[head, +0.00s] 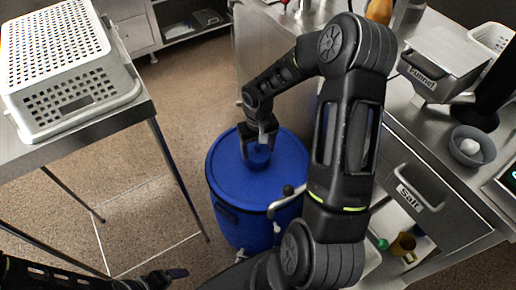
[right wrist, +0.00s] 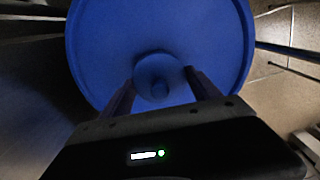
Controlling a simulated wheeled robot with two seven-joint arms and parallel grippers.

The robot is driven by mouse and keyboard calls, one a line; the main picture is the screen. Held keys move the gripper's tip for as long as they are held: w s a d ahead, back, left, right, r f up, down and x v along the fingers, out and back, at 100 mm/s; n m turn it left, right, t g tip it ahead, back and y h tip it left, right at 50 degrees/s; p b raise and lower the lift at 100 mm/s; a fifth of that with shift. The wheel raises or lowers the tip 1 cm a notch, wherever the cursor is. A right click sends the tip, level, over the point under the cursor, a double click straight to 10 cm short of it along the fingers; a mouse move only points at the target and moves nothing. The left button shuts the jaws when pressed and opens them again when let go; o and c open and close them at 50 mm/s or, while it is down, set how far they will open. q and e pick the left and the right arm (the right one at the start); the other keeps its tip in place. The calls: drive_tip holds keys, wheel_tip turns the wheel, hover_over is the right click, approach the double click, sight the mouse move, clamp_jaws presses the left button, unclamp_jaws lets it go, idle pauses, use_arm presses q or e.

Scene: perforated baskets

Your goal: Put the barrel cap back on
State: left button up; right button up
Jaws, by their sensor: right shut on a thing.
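The blue barrel (head: 238,228) stands on the floor between the two steel tables, its wide round top facing up. My right gripper (head: 259,148) points down over the middle of that top. It is shut on the barrel cap (head: 259,160), a small round blue piece. In the right wrist view the cap (right wrist: 158,72) sits between the two fingers (right wrist: 160,88), with the flat blue top around it. I cannot tell whether the cap touches the barrel. My left gripper (head: 174,275) is low at the bottom left, away from the barrel; its jaw state is unclear.
A white perforated basket (head: 70,85) sits upside down on the left table. The right counter holds a box labelled Funnel (head: 430,75) and a grey bowl (head: 470,147). A drawer labelled Salt (head: 410,198) is below. Open floor (head: 185,110) lies left of the barrel.

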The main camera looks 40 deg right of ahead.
idle(0.5)
idle(0.3)
drive_tip(key=o, duration=1.4)
drive_tip(key=shift+o, duration=0.6)
drive_tip(key=shift+r+p, duration=2.25)
drive_tip(key=shift+r, duration=1.25)
drive_tip(key=shift+c, duration=0.6)
clamp_jaws()
